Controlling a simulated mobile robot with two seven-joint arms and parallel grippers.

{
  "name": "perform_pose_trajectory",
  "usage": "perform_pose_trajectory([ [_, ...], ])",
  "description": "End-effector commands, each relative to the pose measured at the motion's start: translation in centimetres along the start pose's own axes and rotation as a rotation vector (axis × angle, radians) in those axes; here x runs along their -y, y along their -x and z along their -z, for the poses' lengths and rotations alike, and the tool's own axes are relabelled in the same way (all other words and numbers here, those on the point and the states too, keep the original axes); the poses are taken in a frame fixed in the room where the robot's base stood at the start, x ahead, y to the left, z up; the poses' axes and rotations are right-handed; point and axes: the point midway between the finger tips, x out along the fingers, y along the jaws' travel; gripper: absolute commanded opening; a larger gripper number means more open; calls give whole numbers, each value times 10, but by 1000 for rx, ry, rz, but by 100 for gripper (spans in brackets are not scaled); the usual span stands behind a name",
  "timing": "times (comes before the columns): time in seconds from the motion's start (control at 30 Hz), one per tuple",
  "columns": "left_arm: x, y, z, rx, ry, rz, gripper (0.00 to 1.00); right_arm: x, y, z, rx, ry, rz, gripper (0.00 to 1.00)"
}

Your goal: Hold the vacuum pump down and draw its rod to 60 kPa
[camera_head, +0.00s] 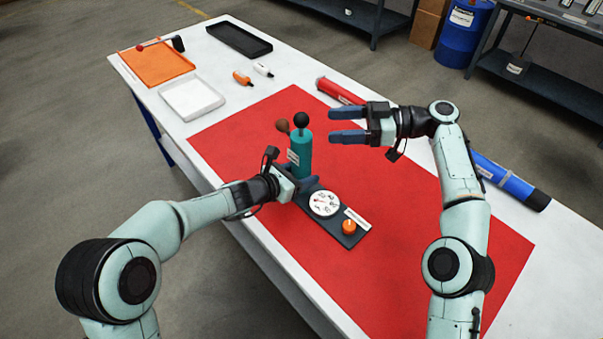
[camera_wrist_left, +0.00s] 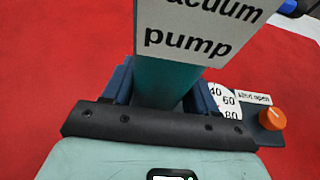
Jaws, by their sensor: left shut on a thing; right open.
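The vacuum pump is a teal cylinder (camera_head: 300,152) standing upright on a dark base plate (camera_head: 338,233) on the red mat. A black ball knob (camera_head: 301,119) tops its rod, close to the cylinder. A round white gauge (camera_head: 324,203) and an orange knob (camera_head: 348,227) sit on the base. My left gripper (camera_head: 305,185) is shut on the cylinder low down; the left wrist view shows its fingers (camera_wrist_left: 160,85) on both sides under the "vacuum pump" label (camera_wrist_left: 200,28). The gauge needle is too small to read. My right gripper (camera_head: 330,124) is open and empty, right of the knob.
A red tube (camera_head: 338,91) and a blue tube (camera_head: 510,181) lie beyond my right arm. An orange tray (camera_head: 157,66), a white tray (camera_head: 191,98) and a black tray (camera_head: 239,39) are at the far left.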

Motion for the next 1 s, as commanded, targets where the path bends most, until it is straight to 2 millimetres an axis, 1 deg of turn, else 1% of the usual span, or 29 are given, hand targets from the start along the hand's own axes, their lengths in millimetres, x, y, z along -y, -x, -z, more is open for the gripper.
perform_pose_trajectory([
  [0.3,0,0,0,0,0,0,7,1,-48,0,1,-1,3,68],
  [0.5,0,0,0,0,0,0,7,1,-72,0,0,0,2,68],
  [0.7,0,0,0,0,0,0,7,0,-84,0,0,0,0,68],
  [1.0,0,0,0,0,0,-1,7,0,-87,0,1,0,0,68],
])
